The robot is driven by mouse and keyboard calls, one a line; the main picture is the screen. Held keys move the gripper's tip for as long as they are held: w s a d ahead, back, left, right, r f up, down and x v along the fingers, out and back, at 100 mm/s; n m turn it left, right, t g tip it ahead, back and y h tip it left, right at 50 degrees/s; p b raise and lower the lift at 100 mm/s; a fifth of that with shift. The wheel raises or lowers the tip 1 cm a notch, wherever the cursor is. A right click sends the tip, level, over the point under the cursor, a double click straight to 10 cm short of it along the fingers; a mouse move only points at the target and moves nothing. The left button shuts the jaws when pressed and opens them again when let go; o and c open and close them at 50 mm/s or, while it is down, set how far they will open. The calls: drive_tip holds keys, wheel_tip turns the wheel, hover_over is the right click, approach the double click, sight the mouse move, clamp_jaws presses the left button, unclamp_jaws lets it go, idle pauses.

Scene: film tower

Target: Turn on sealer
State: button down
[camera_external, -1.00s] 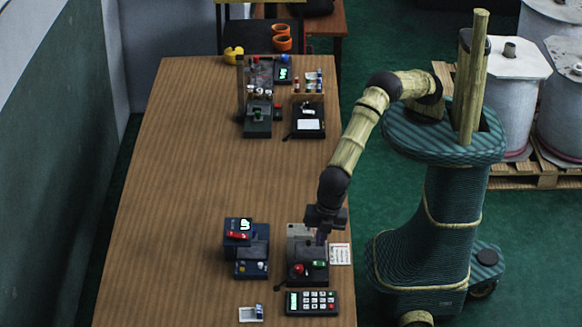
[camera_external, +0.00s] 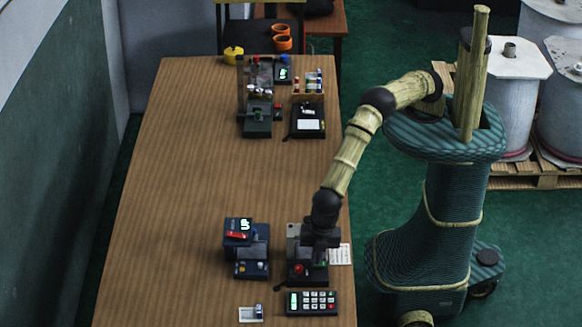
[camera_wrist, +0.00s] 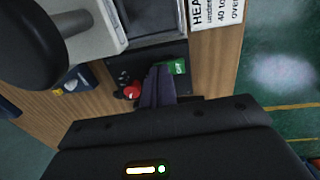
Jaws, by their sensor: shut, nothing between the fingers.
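The machine that appears to be the sealer (camera_external: 295,250) stands at the table's right edge, with a grey upper part and a black front panel. In the wrist view its black panel (camera_wrist: 125,75) carries a red knob (camera_wrist: 132,90) and a green switch (camera_wrist: 179,67). My gripper (camera_external: 320,262) is low over the right side of this panel, fingers pointing down. In the wrist view the closed fingertips (camera_wrist: 158,72) are beside the green switch, just left of it. They hold nothing. I cannot tell whether they touch the switch, which is mostly hidden in the external view.
A printed sign (camera_external: 340,254) lies right of the machine. A blue device (camera_external: 252,262) stands to its left, and a keypad (camera_external: 312,302) lies in front. More devices (camera_external: 257,115) stand at the table's far end. The middle of the table (camera_external: 230,180) is clear.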

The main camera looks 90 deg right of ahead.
sight(323, 263)
drive_tip(key=shift+d+f, duration=0.1)
drive_tip(key=shift+f, duration=0.15)
drive_tip(key=shift+s, duration=0.9)
drive_tip(key=shift+r, duration=0.1)
wheel_tip(323, 263, up, 5)
drive_tip(key=p, duration=0.3)
drive_tip(key=shift+r+b, duration=0.35)
drive_tip(key=shift+r, duration=0.05)
wheel_tip(323, 263, up, 8)
drive_tip(key=b, duration=0.1)
drive_tip(key=shift+s+r, duration=0.2)
drive_tip(key=shift+s, duration=0.2)
